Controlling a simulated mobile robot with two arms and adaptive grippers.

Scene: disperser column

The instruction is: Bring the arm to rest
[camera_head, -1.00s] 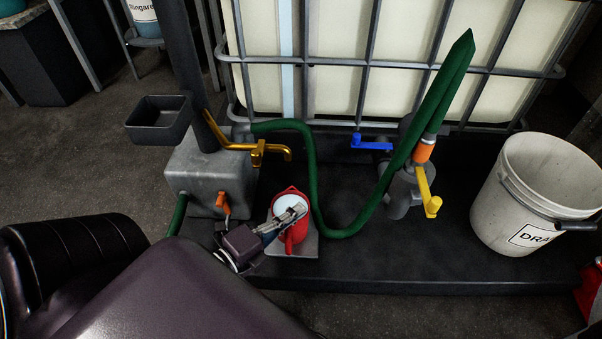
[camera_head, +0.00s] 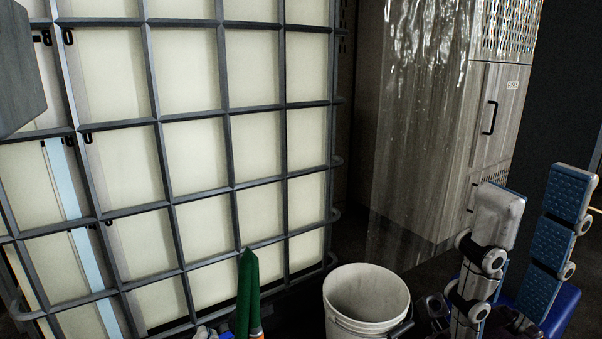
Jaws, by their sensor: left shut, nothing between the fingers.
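My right gripper (camera_head: 531,190) stands at the lower right with its fingers pointing up. Its two fingers are spread, with a gap between them and nothing in it; blue textured pads show on the right finger. At the bottom edge, left of the green hose, a small grey and blue tip of my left gripper (camera_head: 206,332) just shows. It is shut and no object shows in it. The rest of it is cut off below the picture.
The caged white tank (camera_head: 190,130) fills the left. A white bucket (camera_head: 366,300) stands left of my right gripper. A grey cabinet (camera_head: 495,120) and a clear plastic curtain (camera_head: 405,130) are behind.

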